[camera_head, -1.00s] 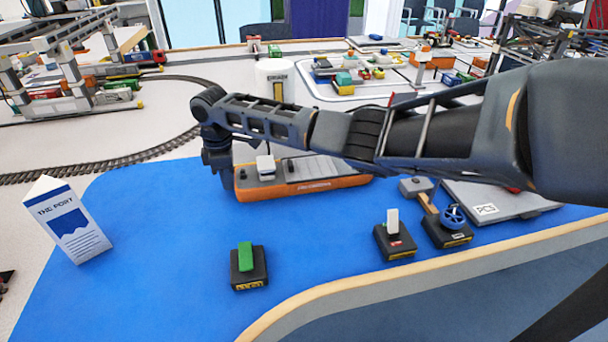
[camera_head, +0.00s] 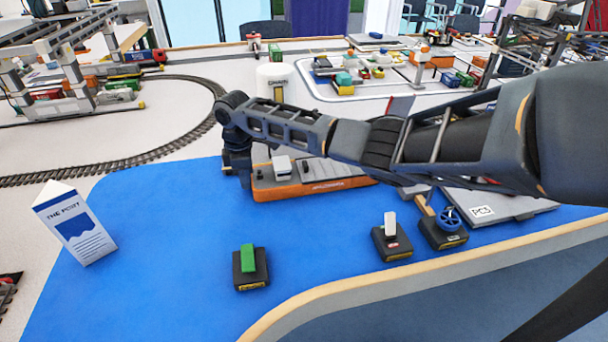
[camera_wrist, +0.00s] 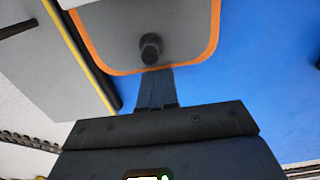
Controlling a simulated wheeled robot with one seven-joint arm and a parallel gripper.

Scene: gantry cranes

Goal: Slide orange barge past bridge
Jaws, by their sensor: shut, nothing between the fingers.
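The orange barge (camera_head: 318,187) lies on the blue water surface, with a grey deck, a white cabin and dark posts. My arm hides part of its far and right side. My gripper (camera_head: 243,180) points down at the barge's left end. In the wrist view the shut fingers (camera_wrist: 155,88) reach the orange rim of the barge (camera_wrist: 212,40), beside a dark bollard on its deck. They look to be touching the rim, with nothing held. I cannot make out the bridge clearly; my arm covers the area right of the barge.
A green-topped block (camera_head: 250,268), a white-lever block (camera_head: 391,240) and a blue-wheel block (camera_head: 445,228) stand in front. A white port sign (camera_head: 76,223) stands at left. A grey plate (camera_head: 497,207) lies at right. Blue surface left of the barge is clear.

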